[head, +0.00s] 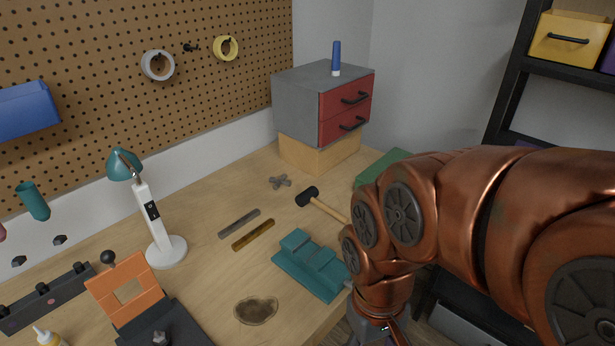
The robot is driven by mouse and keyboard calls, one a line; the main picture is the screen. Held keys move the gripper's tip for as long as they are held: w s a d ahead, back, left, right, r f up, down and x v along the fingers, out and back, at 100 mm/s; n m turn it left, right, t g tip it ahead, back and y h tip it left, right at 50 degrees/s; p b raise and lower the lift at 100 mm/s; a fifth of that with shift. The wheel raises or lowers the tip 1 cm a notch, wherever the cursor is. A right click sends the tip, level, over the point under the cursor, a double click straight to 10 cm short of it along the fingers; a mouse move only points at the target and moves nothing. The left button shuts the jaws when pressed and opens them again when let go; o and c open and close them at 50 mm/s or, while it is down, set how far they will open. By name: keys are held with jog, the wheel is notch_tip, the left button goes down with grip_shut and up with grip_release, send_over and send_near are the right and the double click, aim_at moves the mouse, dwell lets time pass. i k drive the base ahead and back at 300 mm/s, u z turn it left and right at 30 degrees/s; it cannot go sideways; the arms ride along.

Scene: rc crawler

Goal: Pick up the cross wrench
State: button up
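My copper-coloured arm comes in from the right and bends down at the bench's front edge, to the right of and nearer than the wrench. My gripper (376,335) is only partly in view at the bottom edge; its fingertips are cut off, so I cannot tell whether it is open or shut.
A black-headed mallet (309,197) lies just right of the wrench. Two bars, grey (239,223) and brass (253,235), lie nearer. A teal vise-like block (311,264) stands at the front edge. A white lamp (160,235) stands left. The grey cabinet (297,98) rises behind.

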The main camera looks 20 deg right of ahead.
aim_at(282, 181)
jog(key=u, duration=4.35)
jog(key=k, duration=1.3)
jog(key=z, duration=1.15)
